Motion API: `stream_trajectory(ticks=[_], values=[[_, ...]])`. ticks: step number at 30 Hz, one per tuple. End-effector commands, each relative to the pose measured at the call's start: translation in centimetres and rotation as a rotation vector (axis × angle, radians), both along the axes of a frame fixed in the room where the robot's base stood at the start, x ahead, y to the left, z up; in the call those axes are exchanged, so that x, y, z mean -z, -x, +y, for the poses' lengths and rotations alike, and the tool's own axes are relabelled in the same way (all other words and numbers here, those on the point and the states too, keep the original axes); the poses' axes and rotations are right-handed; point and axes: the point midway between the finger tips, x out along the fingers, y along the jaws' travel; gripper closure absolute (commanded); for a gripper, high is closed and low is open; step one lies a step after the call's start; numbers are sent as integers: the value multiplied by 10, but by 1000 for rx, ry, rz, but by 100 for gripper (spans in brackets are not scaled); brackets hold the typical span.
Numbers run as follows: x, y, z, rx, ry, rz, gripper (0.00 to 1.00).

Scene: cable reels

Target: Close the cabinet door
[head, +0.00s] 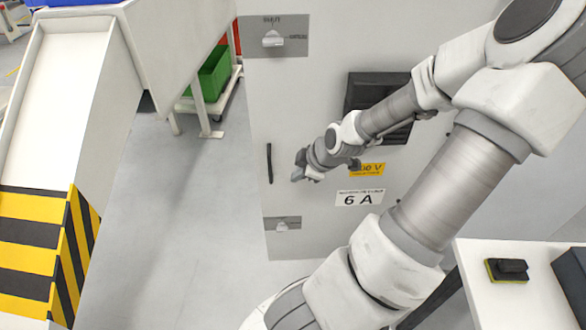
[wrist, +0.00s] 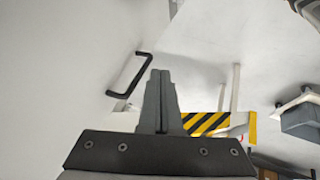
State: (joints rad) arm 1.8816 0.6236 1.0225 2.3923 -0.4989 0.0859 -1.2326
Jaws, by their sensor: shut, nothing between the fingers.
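The cabinet door (head: 310,225) is a light grey panel facing me in the head view, with a dark upright bar handle (head: 269,163) near its left edge. It carries a "6 A" label (head: 359,197) and a yellow voltage label. I cannot tell how far it stands open. My gripper (head: 297,172) is in front of the door, just right of the handle. In the wrist view my gripper (wrist: 160,75) has its fingers together and empty. There the handle (wrist: 130,78) is just left of the fingertips, on the pale door surface (wrist: 60,70); contact is unclear.
A chute with striped sides (head: 60,130) stands left. A white table (head: 515,295) with a small black-and-yellow block is lower right. Floor (head: 190,220) between is clear.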

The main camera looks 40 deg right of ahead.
Motion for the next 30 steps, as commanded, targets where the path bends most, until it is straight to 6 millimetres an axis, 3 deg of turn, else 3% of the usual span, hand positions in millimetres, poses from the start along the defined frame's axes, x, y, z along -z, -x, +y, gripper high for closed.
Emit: stream_trajectory(ticks=[3,10,30], values=[[-4,0,-11,-20,37,-55,100],[0,-5,-16,-38,62,-81,100],[77,-62,-18,-37,59,-78,100]])
